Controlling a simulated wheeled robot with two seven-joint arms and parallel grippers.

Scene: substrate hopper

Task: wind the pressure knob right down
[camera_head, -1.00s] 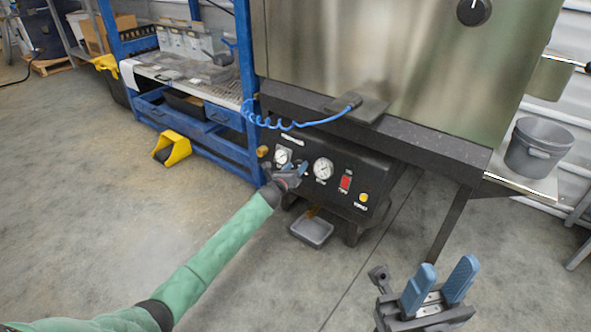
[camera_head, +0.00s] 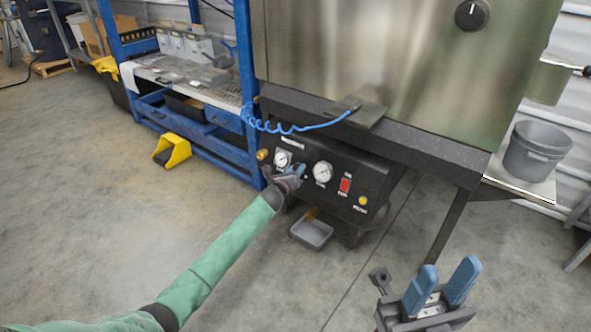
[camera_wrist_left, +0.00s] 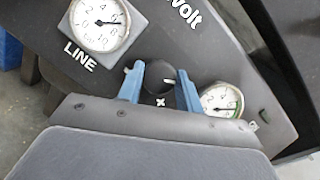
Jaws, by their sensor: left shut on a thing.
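The pressure knob (camera_wrist_left: 161,76) is a round black knob with a light pointer mark, between two gauges on the black control panel (camera_head: 299,146). My left gripper (camera_head: 292,174) reaches the panel and hides most of the knob in the head view. In the left wrist view its blue fingers are shut on the knob, one on each side. The gauge marked LINE (camera_wrist_left: 100,24) and a smaller-looking gauge (camera_wrist_left: 222,100) with a green band flank it. My right gripper (camera_head: 440,288) is open and empty at lower right, away from the panel.
A red switch (camera_head: 345,186) and a yellow button (camera_head: 363,200) sit right of the gauges. A coiled blue hose (camera_head: 290,128) hangs above the panel. A grey tray (camera_head: 312,233) lies below. The floor at left is clear around a yellow scoop-like object (camera_head: 172,150).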

